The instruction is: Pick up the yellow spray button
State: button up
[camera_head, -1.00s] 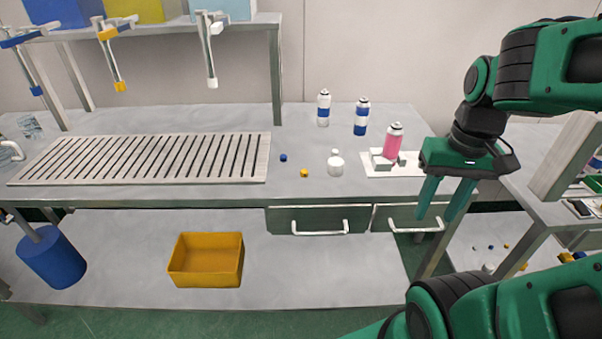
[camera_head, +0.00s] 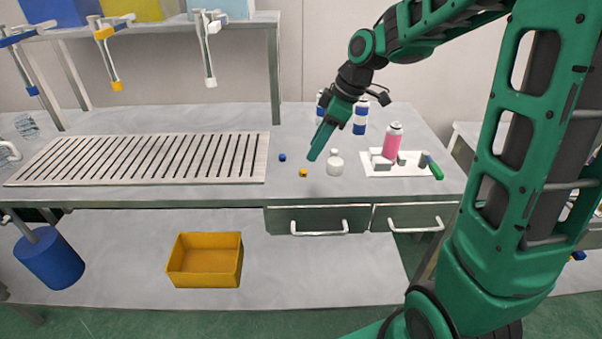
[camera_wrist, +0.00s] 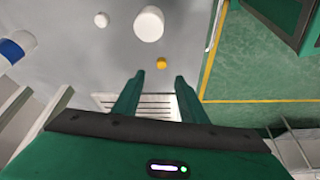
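The yellow spray button (camera_head: 303,172) is a small yellow piece on the grey workbench, left of a squat white bottle (camera_head: 335,163). It also shows in the wrist view (camera_wrist: 161,63), just beyond my fingertips and roughly between their lines. My gripper (camera_head: 312,158) slants down over the bench, its fingers above and slightly right of the button in the picture. In the wrist view my gripper (camera_wrist: 157,82) has its two fingers apart with nothing between them. The button is not touched. In the head view one finger hides the other.
A blue button (camera_head: 282,157) lies near the yellow one, to its upper left. A white tray (camera_head: 400,171) holds a pink can (camera_head: 392,141) and grey blocks. A blue-banded bottle (camera_head: 361,118) stands behind my gripper. A slotted grate (camera_head: 140,160) covers the left. The bench's front edge is near.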

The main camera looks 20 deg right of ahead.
aim_at(303, 170)
jog(key=shift+x, duration=3.7)
jog(key=shift+s+d, duration=0.1)
grip_shut()
